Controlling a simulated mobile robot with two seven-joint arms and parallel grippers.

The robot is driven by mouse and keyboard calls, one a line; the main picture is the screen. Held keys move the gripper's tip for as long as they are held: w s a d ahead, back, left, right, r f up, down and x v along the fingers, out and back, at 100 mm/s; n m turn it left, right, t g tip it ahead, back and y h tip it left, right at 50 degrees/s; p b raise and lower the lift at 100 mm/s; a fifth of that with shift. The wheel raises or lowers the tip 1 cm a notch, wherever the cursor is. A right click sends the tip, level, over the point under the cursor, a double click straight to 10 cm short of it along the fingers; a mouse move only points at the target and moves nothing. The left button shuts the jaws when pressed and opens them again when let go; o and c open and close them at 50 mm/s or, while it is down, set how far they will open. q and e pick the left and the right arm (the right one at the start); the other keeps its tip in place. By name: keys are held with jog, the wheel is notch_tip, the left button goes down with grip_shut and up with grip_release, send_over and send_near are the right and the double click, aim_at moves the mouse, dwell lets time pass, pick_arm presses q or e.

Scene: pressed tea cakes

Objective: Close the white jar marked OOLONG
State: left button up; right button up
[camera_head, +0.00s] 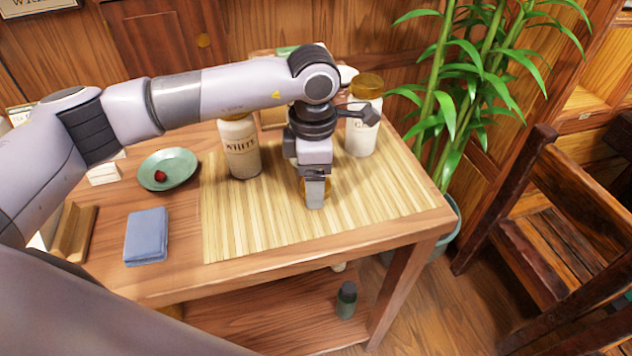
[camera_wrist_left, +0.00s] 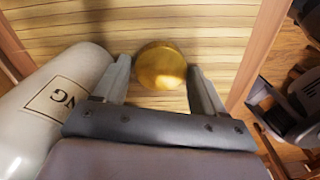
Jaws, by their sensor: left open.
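My left gripper (camera_head: 315,203) points down over the bamboo mat, open, with nothing held. In the left wrist view, a round amber lid (camera_wrist_left: 160,66) lies on the mat between its two fingers, with a gap on each side. A sliver of the lid shows behind the fingers in the head view (camera_head: 328,188). A white jar (camera_wrist_left: 50,110) whose label ends in "NG" stands left of the fingers in the left wrist view. My right gripper is not in view.
A white jar marked WHITE (camera_head: 241,150) and another white jar with an amber lid (camera_head: 366,87) stand on the mat (camera_head: 250,225). A green plate (camera_head: 180,160) with a red item and a folded blue cloth (camera_head: 147,236) lie left. The mat's front is clear.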

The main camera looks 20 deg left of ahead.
pick_arm(q)
jog(key=shift+c, duration=0.3)
jog(key=c, duration=0.7)
jog(key=shift+r, duration=0.15)
jog(key=shift+c, duration=0.2)
notch_tip(320, 180, up, 20)
jog(key=shift+s+f, duration=0.1)
jog(key=shift+f, duration=0.15)
